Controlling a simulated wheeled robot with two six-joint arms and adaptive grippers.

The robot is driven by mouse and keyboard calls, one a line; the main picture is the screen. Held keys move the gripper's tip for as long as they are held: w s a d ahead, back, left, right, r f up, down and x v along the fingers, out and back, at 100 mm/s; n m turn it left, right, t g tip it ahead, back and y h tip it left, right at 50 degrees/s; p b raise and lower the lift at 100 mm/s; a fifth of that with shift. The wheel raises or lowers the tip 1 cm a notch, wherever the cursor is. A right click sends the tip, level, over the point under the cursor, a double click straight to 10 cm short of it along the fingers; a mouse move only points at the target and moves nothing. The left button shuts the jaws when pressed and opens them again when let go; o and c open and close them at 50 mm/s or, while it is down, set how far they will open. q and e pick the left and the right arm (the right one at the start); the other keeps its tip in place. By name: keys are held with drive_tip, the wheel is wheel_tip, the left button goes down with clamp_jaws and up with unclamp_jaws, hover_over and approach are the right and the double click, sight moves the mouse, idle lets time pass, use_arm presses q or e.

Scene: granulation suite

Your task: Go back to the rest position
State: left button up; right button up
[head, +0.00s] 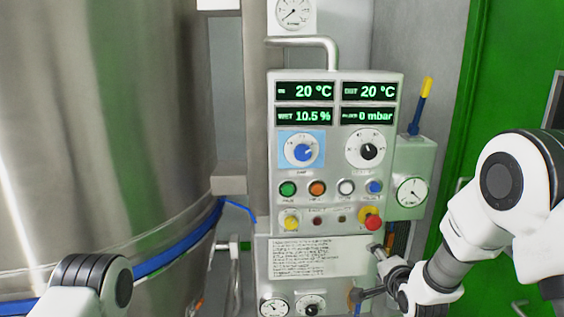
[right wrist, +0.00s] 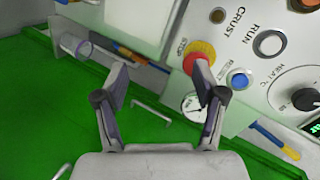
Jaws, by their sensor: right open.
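My right gripper (head: 368,272) is in front of the lower right part of the control panel (head: 332,242), below the red emergency-stop button (head: 372,219). In the right wrist view my right gripper (right wrist: 160,72) is open, with its two fingers spread and nothing between them. The red button (right wrist: 199,57) with its yellow collar appears behind the right finger there. I cannot tell from this view whether that finger touches it. Only a link of my left arm shows at the lower left of the head view; the left gripper is out of view.
A large steel vessel (head: 105,130) with a blue band fills the left. A side box with a gauge (head: 411,192) and a yellow-and-blue lever (head: 420,105) stands right of the panel. A green door (head: 490,75) is behind my right arm.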

drive_tip(key=s+f+n+g, duration=0.1)
drive_tip(key=s+f+g, duration=0.3)
drive_tip(key=s+f, duration=0.75)
drive_tip(key=s+f+n+g, duration=0.1)
drive_tip(key=s+f+g, duration=0.2)
drive_tip(key=s+f, duration=0.8)
drive_tip(key=s+f+n+g, duration=0.3)
drive_tip(key=s+f+n, duration=0.1)
drive_tip(key=s, duration=0.5)
drive_tip(key=s+f+n+g, duration=0.3)
drive_tip(key=s+n, duration=0.4)
drive_tip(key=s, duration=0.3)
drive_tip(key=shift+d+f+g, duration=0.3)
drive_tip(key=shift+d+f, duration=0.05)
drive_tip(key=shift+f, duration=0.1)
drive_tip(key=shift+c, duration=0.3)
